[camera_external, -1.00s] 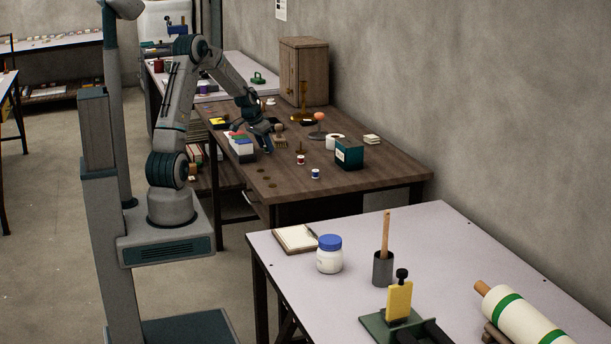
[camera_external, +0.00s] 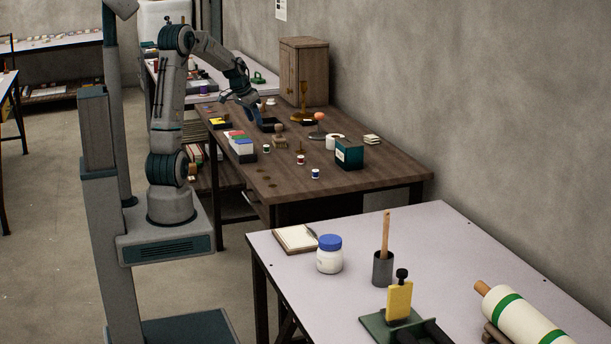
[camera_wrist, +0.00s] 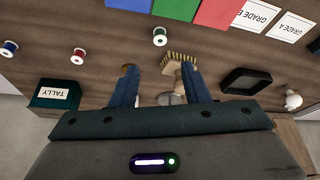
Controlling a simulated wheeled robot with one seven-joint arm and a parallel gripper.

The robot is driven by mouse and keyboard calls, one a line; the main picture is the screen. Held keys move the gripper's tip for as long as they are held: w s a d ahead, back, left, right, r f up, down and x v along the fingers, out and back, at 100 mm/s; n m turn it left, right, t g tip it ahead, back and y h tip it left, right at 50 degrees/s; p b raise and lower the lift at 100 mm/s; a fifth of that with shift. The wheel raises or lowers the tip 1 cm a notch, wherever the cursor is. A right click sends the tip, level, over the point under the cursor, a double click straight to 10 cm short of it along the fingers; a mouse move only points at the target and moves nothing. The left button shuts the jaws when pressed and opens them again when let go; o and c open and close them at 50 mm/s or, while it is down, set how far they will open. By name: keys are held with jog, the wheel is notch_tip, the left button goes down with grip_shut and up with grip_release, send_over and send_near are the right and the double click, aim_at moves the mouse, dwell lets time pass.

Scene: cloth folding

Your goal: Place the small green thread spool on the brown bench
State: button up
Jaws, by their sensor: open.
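The brown bench (camera_external: 370,182) is the dark wooden table along the wall. My gripper (camera_wrist: 158,78) is open and empty, pointing down over the bench, apart from the spool. A brush (camera_wrist: 180,57) shows beyond the fingertips. In the external view my gripper (camera_external: 258,116) is above the far part of the bench.
A red spool (camera_wrist: 78,56) and a blue spool (camera_wrist: 9,48) stand nearby. A dark green TALLY box (camera_wrist: 54,95), coloured blocks (camera_wrist: 175,8) and a black tray (camera_wrist: 247,80) surround the gripper. The bench's near end is mostly clear. A pale table (camera_external: 440,230) stands in front.

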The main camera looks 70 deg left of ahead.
jog(key=d+r+m, duration=0.1)
jog(key=d+r, duration=0.1)
jog(key=d, duration=1)
jog(key=s+d+m+g, duration=0.1)
jog(key=s+d, duration=0.5)
jog(key=d, duration=0.4)
jog(key=s+d+m+h, duration=0.1)
jog(key=s+d, duration=0.6)
jog(key=d, duration=0.4)
jog(key=shift+s+d+f+m+g, duration=0.3)
jog(key=shift+f+g, duration=0.1)
jog(key=p+v, duration=0.2)
jog(key=w+p+v, duration=0.1)
jog(key=p+v, duration=0.1)
jog(key=v, duration=0.1)
jog(key=shift+p, duration=0.3)
